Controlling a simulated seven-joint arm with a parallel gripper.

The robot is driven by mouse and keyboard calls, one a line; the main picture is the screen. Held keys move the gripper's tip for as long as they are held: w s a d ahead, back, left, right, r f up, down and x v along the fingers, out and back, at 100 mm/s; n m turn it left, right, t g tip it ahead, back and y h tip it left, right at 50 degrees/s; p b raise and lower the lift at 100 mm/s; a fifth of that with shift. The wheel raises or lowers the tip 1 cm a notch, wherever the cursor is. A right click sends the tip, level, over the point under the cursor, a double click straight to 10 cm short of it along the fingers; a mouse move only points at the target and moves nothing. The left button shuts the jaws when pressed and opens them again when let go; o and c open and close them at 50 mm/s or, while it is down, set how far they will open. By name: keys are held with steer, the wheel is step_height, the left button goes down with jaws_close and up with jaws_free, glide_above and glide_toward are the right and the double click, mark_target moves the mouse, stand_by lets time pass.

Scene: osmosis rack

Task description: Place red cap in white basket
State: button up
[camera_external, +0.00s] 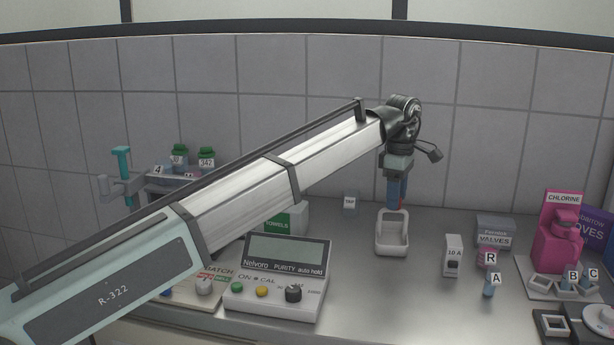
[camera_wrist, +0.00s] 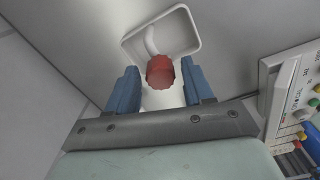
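The red cap (camera_wrist: 160,72) shows in the wrist view between the two blue fingers of my gripper (camera_wrist: 160,66). A small gap shows on each side of the cap, so the fingers look open around it. What holds the cap up cannot be seen. The white basket (camera_wrist: 180,36) is just beyond the cap, which overlaps its near edge in this view. In the external view the white basket (camera_external: 392,248) stands on the counter below my gripper (camera_external: 397,206), which points down above its back end.
A purity meter (camera_external: 285,275) stands left of the basket. A 10 A box (camera_external: 452,255), a valves box (camera_external: 494,231) and small labelled items stand to the right. A pink chlorine bottle (camera_external: 556,243) is farther right. The tiled wall (camera_external: 300,130) rises behind.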

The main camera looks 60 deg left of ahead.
steer(key=shift+o, duration=0.4)
steer(key=shift+r, duration=0.1)
step_height(320, 180, up, 12)
stand_by(0.4)
